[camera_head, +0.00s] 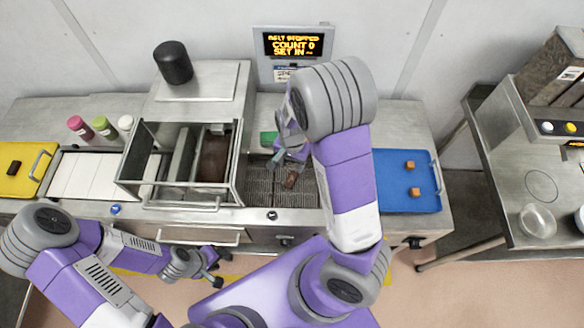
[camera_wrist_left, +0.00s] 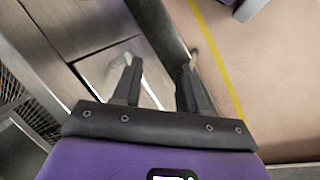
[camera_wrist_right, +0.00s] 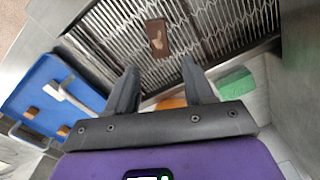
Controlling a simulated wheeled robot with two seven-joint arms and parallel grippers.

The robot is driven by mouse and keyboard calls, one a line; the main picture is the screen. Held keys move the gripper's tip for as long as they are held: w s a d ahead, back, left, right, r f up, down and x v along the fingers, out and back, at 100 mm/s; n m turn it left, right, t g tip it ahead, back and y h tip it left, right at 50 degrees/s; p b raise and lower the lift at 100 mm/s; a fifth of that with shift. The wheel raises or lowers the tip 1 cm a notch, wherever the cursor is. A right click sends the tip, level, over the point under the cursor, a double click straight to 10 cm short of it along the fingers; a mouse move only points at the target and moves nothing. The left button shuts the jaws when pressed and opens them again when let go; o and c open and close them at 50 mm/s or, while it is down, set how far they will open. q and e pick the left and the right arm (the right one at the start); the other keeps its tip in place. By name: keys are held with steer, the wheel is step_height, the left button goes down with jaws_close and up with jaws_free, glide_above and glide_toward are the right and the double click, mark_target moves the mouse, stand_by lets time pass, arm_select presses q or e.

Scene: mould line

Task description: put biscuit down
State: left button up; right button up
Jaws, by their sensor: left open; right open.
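A dark brown biscuit (camera_head: 291,179) with a pale mark on top lies flat on the wire mesh belt (camera_head: 258,186); it also shows in the right wrist view (camera_wrist_right: 158,38). My right gripper (camera_wrist_right: 160,66) is open and empty over the belt, its fingertips pointing towards the biscuit and apart from it. In the head view the right arm partly hides this gripper. My left gripper (camera_head: 214,276) is open and empty in front of the machine, low over the floor side. Two orange-brown biscuits (camera_head: 410,165) (camera_head: 414,191) lie on the blue tray (camera_head: 393,199) at the right.
A yellow tray (camera_head: 38,165) with one dark piece stands at far left, beside white slabs (camera_head: 88,174). An open-framed machine (camera_head: 131,160) covers the belt's left part. A green object (camera_wrist_right: 235,83) lies behind the belt. The display (camera_head: 292,44) reads belt stopped, count 0.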

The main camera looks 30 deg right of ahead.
step_height(320, 180, up, 4)
steer(key=shift+r+p, duration=0.1)
steer(key=shift+p, duration=0.2)
stand_by(0.5)
